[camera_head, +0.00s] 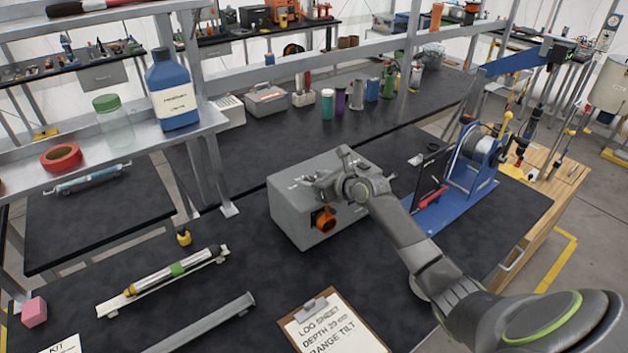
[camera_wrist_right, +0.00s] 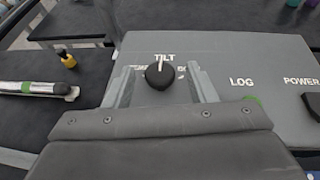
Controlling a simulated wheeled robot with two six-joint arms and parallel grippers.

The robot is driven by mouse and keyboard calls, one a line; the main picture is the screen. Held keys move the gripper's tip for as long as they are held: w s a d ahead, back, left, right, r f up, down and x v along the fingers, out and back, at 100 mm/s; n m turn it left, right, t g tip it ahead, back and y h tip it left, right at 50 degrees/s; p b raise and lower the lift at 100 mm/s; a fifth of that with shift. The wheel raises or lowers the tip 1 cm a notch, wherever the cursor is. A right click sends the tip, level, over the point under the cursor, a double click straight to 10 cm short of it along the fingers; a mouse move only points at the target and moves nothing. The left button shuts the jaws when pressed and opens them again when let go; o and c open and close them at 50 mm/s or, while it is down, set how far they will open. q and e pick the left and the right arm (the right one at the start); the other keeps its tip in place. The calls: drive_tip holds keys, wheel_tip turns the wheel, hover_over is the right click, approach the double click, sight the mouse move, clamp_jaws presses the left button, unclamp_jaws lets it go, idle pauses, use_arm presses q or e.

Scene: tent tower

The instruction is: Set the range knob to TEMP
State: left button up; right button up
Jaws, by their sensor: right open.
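The grey control box (camera_head: 288,217) stands on the dark bench in the middle of the head view. In the right wrist view its top panel (camera_wrist_right: 225,55) carries a round black knob (camera_wrist_right: 160,76). The knob's white pointer line points up toward the word TILT. Labels to the left and right of the knob are partly covered by my fingers, and I cannot read them fully. My right gripper (camera_head: 318,183) is over the box top. In the wrist view its open fingers (camera_wrist_right: 160,82) stand on either side of the knob, with gaps visible. My left gripper is not in view.
An orange fitting (camera_head: 325,218) sticks out of the box front. A clipboard (camera_head: 333,328) lies in front; a blue-framed reel (camera_head: 478,150) stands right.

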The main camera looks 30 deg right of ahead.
drive_tip(key=shift+w+f, duration=0.1)
drive_tip(key=shift+w, duration=0.1)
drive_tip(key=c, duration=0.9)
drive_tip(key=shift+c, duration=0.2)
drive_tip(key=shift+n+g+y+b, duration=0.3)
drive_tip(key=shift+n+y, duration=0.1)
drive_tip(key=shift+d+f+n+g+y+b, duration=0.1)
drive_tip(key=shift+d+n+g+y+b, duration=0.1)
drive_tip(key=shift+n+y+b, duration=0.35)
drive_tip(key=shift+d+f+n+g+y+b, duration=0.1)
drive_tip(key=shift+n+g+y+b, duration=0.1)
drive_tip(key=shift+n+y+b, duration=0.3)
drive_tip(key=n+g+y+b, duration=0.1)
drive_tip(key=n+b, duration=0.1)
drive_tip(key=n+g+y+b, duration=0.2)
drive_tip(key=b, duration=0.1)
drive_tip(key=n+g+y+b, duration=0.2)
drive_tip(key=shift+w+d+b, duration=0.2)
drive_tip(key=shift+w+b, duration=0.2)
drive_tip(key=n+g+b, duration=0.1)
drive_tip(key=b, duration=0.2)
drive_tip(key=n+g+y+b, duration=0.1)
drive_tip(key=n+g+b, duration=0.1)
drive_tip(key=b, duration=0.2)
drive_tip(key=shift+w+g+y, duration=0.15)
drive_tip(key=shift+g+y, duration=0.1)
drive_tip(key=shift+g, duration=0.05)
